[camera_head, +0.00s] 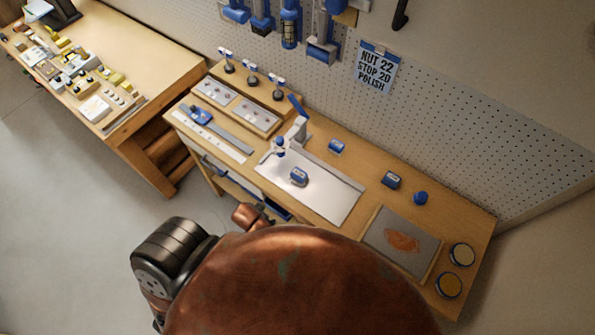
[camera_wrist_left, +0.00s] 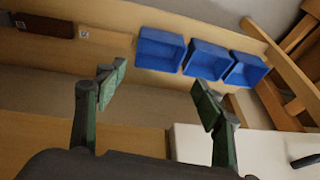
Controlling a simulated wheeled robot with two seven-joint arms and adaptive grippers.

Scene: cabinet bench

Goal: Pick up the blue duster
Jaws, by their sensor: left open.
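Several small blue things stand on the bench in the head view, and I cannot tell for sure which is the duster. One blue block (camera_head: 298,177) is on the white plate, another blue block (camera_head: 336,146) is behind the plate, a third blue block (camera_head: 391,179) is further right, and a rounded blue piece (camera_head: 420,198) is beside it. My left gripper (camera_wrist_left: 160,92) is open and empty in the left wrist view, its fingers wide apart. No duster shows between them. The right gripper is out of view.
The workbench (camera_head: 467,215) also holds a grey mat (camera_head: 375,238) with an orange patch, two round tins and a white plate (camera_head: 335,200). A pegboard (camera_head: 450,110) rises behind. Blue bins (camera_wrist_left: 160,50) lie beyond my left fingers. My copper-coloured body part hides the bench's front.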

